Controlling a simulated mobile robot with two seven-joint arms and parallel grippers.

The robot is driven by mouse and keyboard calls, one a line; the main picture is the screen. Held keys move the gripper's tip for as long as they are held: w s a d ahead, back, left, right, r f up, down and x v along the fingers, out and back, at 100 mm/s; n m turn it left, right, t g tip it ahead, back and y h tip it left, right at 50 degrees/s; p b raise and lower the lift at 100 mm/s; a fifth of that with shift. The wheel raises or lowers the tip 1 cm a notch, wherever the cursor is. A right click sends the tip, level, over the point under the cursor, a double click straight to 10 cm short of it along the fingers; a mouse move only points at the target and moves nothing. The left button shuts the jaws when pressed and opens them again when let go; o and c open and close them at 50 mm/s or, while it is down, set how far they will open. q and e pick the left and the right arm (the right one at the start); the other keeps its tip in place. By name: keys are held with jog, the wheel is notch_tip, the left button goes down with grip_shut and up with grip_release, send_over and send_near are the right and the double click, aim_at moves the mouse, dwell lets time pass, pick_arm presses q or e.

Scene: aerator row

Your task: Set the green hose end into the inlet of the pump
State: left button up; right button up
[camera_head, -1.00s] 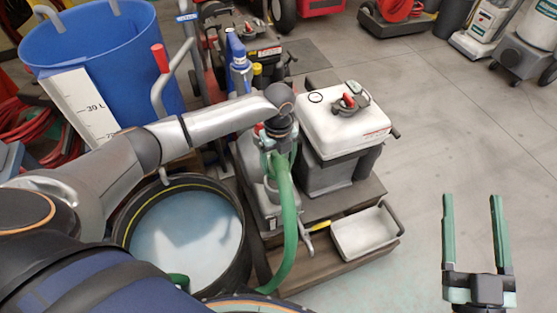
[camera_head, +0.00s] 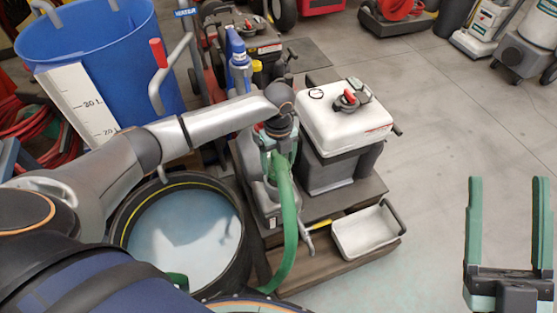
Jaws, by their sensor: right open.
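The green hose (camera_head: 289,222) rises from beside the black tub and bends up to my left gripper (camera_head: 279,152). My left gripper points down and appears shut around the hose's upper end; its fingertips are partly hidden. The grey pump (camera_head: 267,205) stands on the wooden platform, directly below and behind the hose end. The pump's inlet is hidden by the hose and gripper, so I cannot tell whether the hose end touches it. My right gripper (camera_head: 508,184) is open and empty over the bare floor at the lower right.
A white-topped tank (camera_head: 344,130) stands right of the pump. A white tray (camera_head: 367,234) sits at the front of the platform (camera_head: 330,262). The black tub (camera_head: 243,262) of bluish water is left of the pump. A blue barrel (camera_head: 90,45) stands behind.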

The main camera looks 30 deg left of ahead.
pick_arm(q)
jog(key=shift+f, duration=0.2)
pick_arm(e)
jog(key=shift+s+a+r+n+y, duration=0.15)
jog(key=shift+s+r+n+y, duration=0.8)
jog(key=shift+r+y, duration=0.25)
pick_arm(q)
jog(key=shift+p, duration=0.5)
pick_arm(e)
jog(key=shift+r, duration=0.55)
pick_arm(q)
jog(key=shift+p, duration=0.3)
pick_arm(e)
jog(key=shift+r, duration=0.25)
pick_arm(q)
jog(key=shift+f+b, duration=1.05)
jog(key=shift+f, duration=1.15)
pick_arm(e)
jog(key=shift+f, duration=1)
pick_arm(q)
jog(key=o, duration=1.4)
